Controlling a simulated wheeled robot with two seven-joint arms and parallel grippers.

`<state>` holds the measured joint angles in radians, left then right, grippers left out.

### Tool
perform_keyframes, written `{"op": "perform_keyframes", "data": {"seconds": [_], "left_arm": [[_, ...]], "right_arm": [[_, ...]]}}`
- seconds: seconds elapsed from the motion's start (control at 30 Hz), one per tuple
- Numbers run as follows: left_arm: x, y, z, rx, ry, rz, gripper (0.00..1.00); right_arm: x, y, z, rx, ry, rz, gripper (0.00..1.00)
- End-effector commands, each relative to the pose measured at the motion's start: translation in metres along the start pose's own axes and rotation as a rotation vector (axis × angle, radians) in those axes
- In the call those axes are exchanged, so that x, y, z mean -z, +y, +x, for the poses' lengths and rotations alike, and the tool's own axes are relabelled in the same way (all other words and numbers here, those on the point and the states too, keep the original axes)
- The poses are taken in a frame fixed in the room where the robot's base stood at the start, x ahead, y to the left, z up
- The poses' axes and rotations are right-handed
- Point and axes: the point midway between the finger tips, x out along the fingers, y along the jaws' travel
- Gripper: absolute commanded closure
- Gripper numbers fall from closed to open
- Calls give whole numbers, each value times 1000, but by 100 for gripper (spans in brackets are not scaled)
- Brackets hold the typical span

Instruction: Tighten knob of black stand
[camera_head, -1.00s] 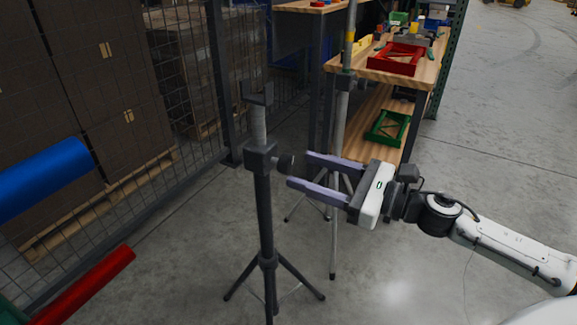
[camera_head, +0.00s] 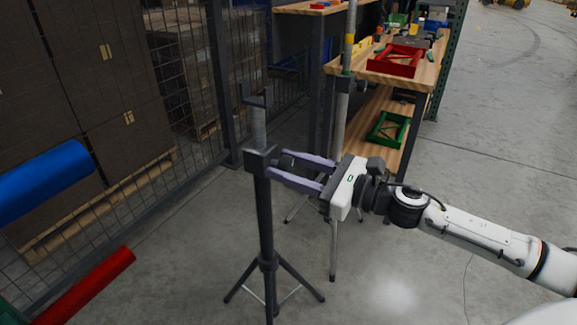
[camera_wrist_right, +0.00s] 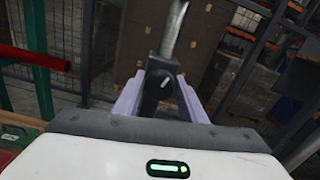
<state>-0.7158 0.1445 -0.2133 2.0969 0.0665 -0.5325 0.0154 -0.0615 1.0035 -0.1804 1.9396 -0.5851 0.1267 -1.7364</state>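The black stand (camera_head: 265,215) stands upright on its tripod legs, with a grey inner post and a U-shaped bracket on top. Its side knob (camera_head: 287,163) points right from the collar (camera_head: 260,160). My right gripper (camera_head: 278,164) has its two purple fingers on either side of the knob, tips close to the collar. The fingers are apart, and I see no clear grip on the knob. In the right wrist view the dark knob and collar (camera_wrist_right: 160,88) lie between the fingers, the post rising behind. My left gripper is not in view.
A second stand with a grey pole (camera_head: 339,125) is just behind my right gripper. A wooden workbench (camera_head: 420,75) holds red and green frames. A mesh fence (camera_head: 190,80) and boxes are at left. A blue cylinder (camera_head: 45,180) and red bar (camera_head: 95,285) are near left.

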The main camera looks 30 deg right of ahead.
Motion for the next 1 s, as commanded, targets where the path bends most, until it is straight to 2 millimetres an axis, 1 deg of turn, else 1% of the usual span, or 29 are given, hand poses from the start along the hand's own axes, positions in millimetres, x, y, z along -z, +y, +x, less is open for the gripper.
{"op": "perform_keyframes", "data": {"seconds": [0.03,0.13,0.17,0.37,0.57,0.77,1.0], "left_arm": [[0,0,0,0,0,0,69],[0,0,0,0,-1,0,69],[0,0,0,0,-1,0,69],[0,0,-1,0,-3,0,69],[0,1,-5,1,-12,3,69],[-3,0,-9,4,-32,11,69],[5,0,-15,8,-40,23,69]], "right_arm": [[0,0,0,0,0,0,71],[0,0,0,0,0,0,88],[0,0,0,0,0,0,89],[0,0,0,0,0,16,89],[-1,0,0,0,0,91,89],[-2,0,0,1,0,239,89],[-3,0,0,1,0,463,89]]}}
